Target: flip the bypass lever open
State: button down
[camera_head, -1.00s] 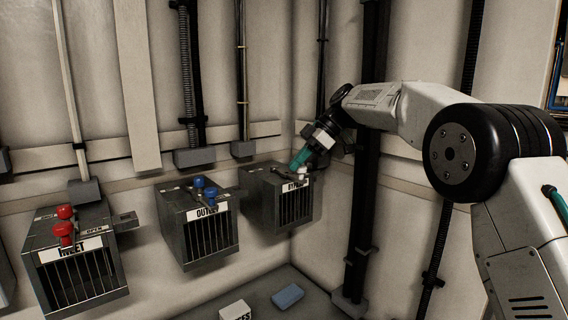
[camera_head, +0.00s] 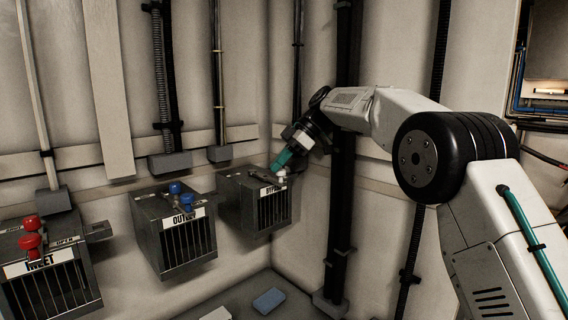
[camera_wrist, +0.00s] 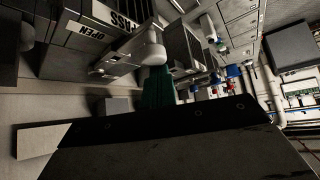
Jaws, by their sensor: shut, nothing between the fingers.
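The bypass box (camera_head: 255,203) is a dark slatted box on the wall, labelled on its front. Its lever has a white knob (camera_head: 281,178) near the box's top right front edge. In the wrist view the white knob (camera_wrist: 149,47) is at the top centre, beside an upside-down OPEN label (camera_wrist: 89,29). My gripper (camera_head: 280,163) has teal fingers, shut with nothing between them, just above the knob. The teal fingers (camera_wrist: 158,88) also show right by the knob in the wrist view; I cannot tell whether they touch it.
The outlet box (camera_head: 176,240) with blue knobs (camera_head: 180,190) stands left of the bypass box. The inlet box (camera_head: 48,285) with red knobs (camera_head: 30,235) is at the far left. A dark vertical pipe (camera_head: 341,210) runs close to the right. A blue block (camera_head: 269,300) lies below.

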notch_tip(320, 180, up, 3)
jog(key=shift+d+r, duration=0.1)
jog(key=shift+s+r, duration=0.1)
jog(key=shift+s, duration=0.15)
jog(key=s+d, duration=0.2)
jog(key=s, duration=0.5)
jog(key=s+d+r, duration=0.1)
jog(key=s+d, duration=0.1)
jog(key=s, duration=0.6)
jog(key=shift+d+r, duration=0.2)
jog(key=shift+d, duration=0.05)
jog(key=s+d+f+m+h, duration=0.3)
jog(key=s+d+f+m, duration=0.45)
jog(key=m, duration=0.35)
jog(key=s+d+f+m+t+h, duration=0.1)
jog(key=s+d+f+m, duration=0.1)
jog(key=s+d, duration=0.4)
jog(key=s+d+f+m+t+h, duration=0.1)
jog(key=s+d+f+m+h, duration=0.1)
jog(key=s+d, duration=0.5)
jog(key=s+d+f+m+t+h, duration=0.1)
jog(key=s+d+f+m, duration=0.3)
jog(key=s, duration=0.9)
jog(key=shift+d+f+m+t+h, duration=0.2)
jog(key=shift+d+m+t+h, duration=0.25)
jog(key=shift+d+m, duration=0.7)
